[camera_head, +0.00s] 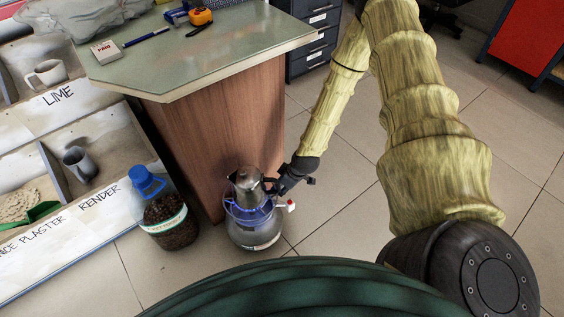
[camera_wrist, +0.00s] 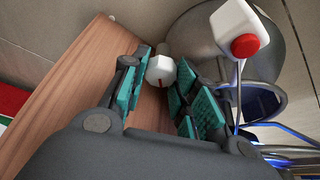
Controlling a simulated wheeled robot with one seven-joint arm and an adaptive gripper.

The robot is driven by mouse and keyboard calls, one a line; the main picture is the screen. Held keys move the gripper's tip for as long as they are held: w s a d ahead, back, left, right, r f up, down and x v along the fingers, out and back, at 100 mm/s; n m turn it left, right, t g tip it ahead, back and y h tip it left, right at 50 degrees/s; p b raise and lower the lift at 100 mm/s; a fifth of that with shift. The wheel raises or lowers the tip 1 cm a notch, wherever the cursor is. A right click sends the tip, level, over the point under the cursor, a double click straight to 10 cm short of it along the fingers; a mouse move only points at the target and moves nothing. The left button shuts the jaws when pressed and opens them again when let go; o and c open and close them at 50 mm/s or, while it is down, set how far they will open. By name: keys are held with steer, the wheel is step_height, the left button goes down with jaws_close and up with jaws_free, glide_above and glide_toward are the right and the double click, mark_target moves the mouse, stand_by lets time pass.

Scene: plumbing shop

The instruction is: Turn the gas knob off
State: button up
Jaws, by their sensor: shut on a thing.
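A small camping gas burner stands on the floor, on a round grey gas canister (camera_head: 254,236). A metal coffee pot (camera_head: 245,190) sits on it. Blue flame (camera_head: 237,211) glows under the pot. My gripper (camera_head: 272,187) reaches in from the right beside the pot. In the wrist view its teal pads (camera_wrist: 158,88) are closed around a small white gas knob (camera_wrist: 161,70) with a red mark. The knob is hidden in the head view. A white block with a red round end (camera_wrist: 237,30) sticks out beside my right finger; it also shows in the head view (camera_head: 290,205).
A wooden counter (camera_head: 235,120) with a green top stands right behind the burner. Open tiled floor (camera_head: 335,215) lies to the right.

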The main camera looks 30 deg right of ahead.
steer(key=shift+m+h+p, duration=0.4)
steer(key=shift+m+p, duration=0.35)
steer(key=shift+m, duration=0.75)
steer(key=o, duration=1)
steer(key=shift+f, duration=0.15)
